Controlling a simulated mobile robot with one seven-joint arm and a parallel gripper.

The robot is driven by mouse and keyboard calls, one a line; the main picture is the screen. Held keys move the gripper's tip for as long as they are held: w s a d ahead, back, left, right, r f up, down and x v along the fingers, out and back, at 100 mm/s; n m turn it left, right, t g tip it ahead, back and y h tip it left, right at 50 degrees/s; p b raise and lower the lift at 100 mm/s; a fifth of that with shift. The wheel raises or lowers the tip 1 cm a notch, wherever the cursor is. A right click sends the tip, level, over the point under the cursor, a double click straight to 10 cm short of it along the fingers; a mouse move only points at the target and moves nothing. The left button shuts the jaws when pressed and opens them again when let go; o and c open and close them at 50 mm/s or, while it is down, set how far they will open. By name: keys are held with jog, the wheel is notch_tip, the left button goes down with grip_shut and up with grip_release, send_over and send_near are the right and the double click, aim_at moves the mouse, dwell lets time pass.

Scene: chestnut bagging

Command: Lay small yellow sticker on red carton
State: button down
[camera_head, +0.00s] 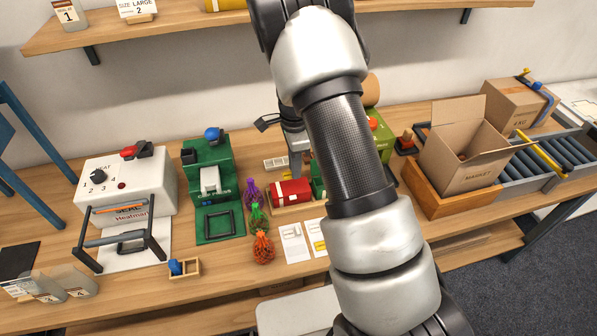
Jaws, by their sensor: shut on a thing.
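A red carton (288,193) with a white label lies in a shallow wooden tray (283,211) on the bench, left of my arm. My gripper (296,172) points down just above and behind the carton, and its tips are small and partly hidden. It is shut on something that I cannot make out. I cannot tell whether it touches the carton. Two white sheets lie in front: the left sheet (294,243) has faint marks, and the right sheet (317,236) shows a yellow patch (319,245), partly covered by my arm.
Purple, green and orange net bags (262,247) stand left of the tray. A green machine (208,180) and a white heat sealer (128,190) are farther left. An open cardboard box (462,160) sits in a wooden tray at right, beside a roller conveyor (567,150).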

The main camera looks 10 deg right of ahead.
jog(key=shift+w+d+r, duration=0.1)
jog(key=shift+w, duration=0.4)
jog(key=shift+w+f+b, duration=0.15)
jog(key=shift+f+b, duration=0.8)
jog(key=shift+f, duration=0.8)
jog(key=shift+w+f+b, duration=0.1)
jog(key=shift+f+b, duration=0.85)
jog(key=shift+f, duration=0.8)
jog(key=c, duration=1.5)
grip_release()
jog(key=shift+c, duration=0.2)
notch_tip(320, 180, up, 7)
jog(key=p, duration=0.4)
